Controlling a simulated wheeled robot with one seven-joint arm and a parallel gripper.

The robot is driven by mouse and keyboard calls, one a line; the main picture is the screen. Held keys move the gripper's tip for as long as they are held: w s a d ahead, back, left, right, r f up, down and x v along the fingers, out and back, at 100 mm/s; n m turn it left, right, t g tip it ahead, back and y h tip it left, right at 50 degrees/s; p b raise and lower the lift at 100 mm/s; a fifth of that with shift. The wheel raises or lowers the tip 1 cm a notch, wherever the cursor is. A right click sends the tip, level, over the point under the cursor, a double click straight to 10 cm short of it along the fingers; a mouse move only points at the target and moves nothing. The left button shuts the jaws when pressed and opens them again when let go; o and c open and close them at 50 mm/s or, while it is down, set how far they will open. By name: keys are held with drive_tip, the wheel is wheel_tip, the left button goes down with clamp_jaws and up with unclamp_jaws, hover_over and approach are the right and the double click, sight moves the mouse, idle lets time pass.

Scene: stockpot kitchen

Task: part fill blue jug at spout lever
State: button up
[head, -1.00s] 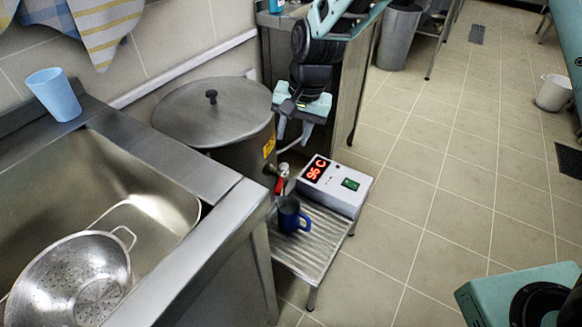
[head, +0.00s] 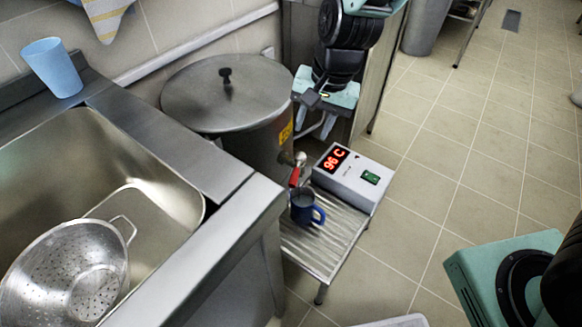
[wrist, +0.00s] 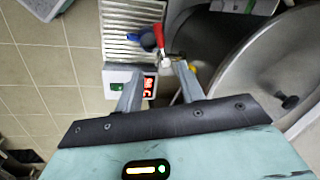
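The blue jug (head: 304,208) stands upright on the ribbed drip tray (head: 330,238), below the tap, its handle to the right. It also shows in the wrist view (wrist: 147,41), partly behind the red lever (wrist: 159,36). In the head view the red lever (head: 294,176) hangs at the metal spout (head: 300,158) on the pot's side. I cannot tell the water level in the jug. My gripper (head: 312,132) is open and empty, above and behind the spout. In the wrist view its fingers (wrist: 159,67) are apart, and the spout lies beyond the gap, nearer the right finger.
The large lidded pot (head: 228,98) stands left of my gripper. A control box (head: 353,178) reading 96 C sits right of the spout. The sink (head: 150,195) with a colander (head: 70,275) and a light blue cup (head: 52,68) are left. Floor (head: 450,150) is open at right.

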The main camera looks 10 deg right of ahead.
sight(295, 174)
drive_tip(key=a+f+b, duration=0.1)
drive_tip(key=f, duration=0.4)
drive_tip(key=a+f+b, duration=0.1)
drive_tip(key=f, duration=0.4)
drive_tip(key=w+a+f+b, duration=0.1)
drive_tip(key=f, duration=0.5)
drive_tip(key=shift+w, duration=0.1)
clamp_jaws()
